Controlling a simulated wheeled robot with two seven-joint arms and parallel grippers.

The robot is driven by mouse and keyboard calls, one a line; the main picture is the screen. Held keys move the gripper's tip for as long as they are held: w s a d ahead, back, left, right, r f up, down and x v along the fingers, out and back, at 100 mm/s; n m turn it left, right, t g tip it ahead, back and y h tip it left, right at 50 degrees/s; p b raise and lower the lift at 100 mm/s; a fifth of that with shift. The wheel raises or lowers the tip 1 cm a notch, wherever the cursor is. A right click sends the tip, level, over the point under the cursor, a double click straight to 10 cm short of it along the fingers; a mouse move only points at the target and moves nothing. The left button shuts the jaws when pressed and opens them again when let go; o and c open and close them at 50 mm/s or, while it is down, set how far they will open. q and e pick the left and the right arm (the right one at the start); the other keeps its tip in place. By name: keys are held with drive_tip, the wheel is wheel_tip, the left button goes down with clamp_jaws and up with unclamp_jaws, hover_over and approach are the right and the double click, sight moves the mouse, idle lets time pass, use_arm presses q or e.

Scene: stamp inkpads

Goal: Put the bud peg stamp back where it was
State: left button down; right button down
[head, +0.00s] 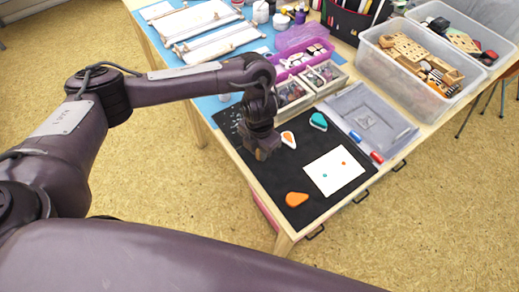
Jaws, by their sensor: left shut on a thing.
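My left gripper (263,153) points down over the black mat (262,176), near its left edge. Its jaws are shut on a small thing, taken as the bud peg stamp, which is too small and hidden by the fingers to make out. My right gripper is not in view.
A wooden compartment box (322,76) stands behind the mat, with a purple tray (301,57) behind it. A grey tray (366,120) and a clear bin of wooden pieces (398,82) stand to the right. The mat's front left is clear.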

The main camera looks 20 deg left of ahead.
use_arm(q)
drive_tip(key=shift+f, duration=0.15)
drive_tip(key=c, duration=1.3)
unclamp_jaws()
drive_tip(key=shift+r, duration=0.4)
wheel_tip(320, 180, up, 12)
drive_tip(key=shift+f+p, duration=0.2)
drive_tip(key=shift+p, duration=0.8)
drive_tip(key=shift+d, duration=0.1)
